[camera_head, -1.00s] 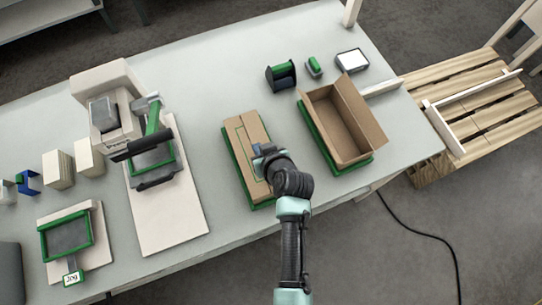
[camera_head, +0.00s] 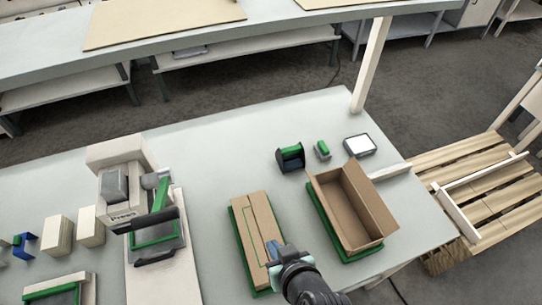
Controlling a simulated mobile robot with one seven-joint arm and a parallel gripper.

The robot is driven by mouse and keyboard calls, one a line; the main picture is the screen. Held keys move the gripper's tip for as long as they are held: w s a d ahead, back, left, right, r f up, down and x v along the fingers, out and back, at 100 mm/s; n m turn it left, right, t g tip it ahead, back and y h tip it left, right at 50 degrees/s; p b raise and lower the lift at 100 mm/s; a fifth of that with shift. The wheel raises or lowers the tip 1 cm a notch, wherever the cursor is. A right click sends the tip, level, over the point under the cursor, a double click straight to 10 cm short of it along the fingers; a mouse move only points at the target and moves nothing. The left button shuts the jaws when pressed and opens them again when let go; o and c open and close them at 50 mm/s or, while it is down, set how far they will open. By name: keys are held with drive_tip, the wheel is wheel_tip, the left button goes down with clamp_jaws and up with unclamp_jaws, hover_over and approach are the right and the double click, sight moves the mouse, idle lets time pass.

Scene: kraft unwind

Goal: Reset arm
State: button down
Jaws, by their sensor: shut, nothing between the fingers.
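My gripper (camera_head: 275,250) is at the lower middle of the head view, with my dark wrist behind it. It is shut and holds nothing. It is over or beside the right front part of a flat brown cardboard piece (camera_head: 250,222), which lies on a green-edged tray (camera_head: 235,236). I cannot tell whether the fingertips touch the cardboard.
An open, empty-looking cardboard box (camera_head: 378,203) stands on a green base to the right. A tape dispenser (camera_head: 290,158), a green-topped item (camera_head: 322,149) and a white-topped box (camera_head: 359,145) are behind. A press machine (camera_head: 125,190) stands left. A wooden pallet (camera_head: 480,190) is at right.

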drive_tip(key=w+a+r+t+b, duration=0.1)
drive_tip(key=w+r+t, duration=0.25)
drive_tip(key=r, duration=0.65)
drive_tip(key=w+a+r+m+t+b, duration=0.1)
drive_tip(key=w+r+t+b, duration=0.15)
drive_tip(key=w+r, duration=0.45)
drive_tip(key=w+a+r+t+b, duration=0.1)
drive_tip(key=w+r+t, duration=0.25)
drive_tip(key=r, duration=0.85)
drive_tip(key=s+d+r+m+t+h+b, duration=0.1)
drive_tip(key=s+r+t, duration=0.4)
drive_tip(key=r, duration=0.8)
drive_tip(key=s+r+m+t+h+b, duration=0.1)
drive_tip(key=s+r+t, duration=0.3)
drive_tip(key=s+r, duration=0.4)
wheel_tip(320, 180, up, 6)
drive_tip(key=shift+d+r+t+h+b, duration=0.1)
drive_tip(key=shift+d+t+h+b, duration=0.3)
drive_tip(key=shift+h+b, duration=0.25)
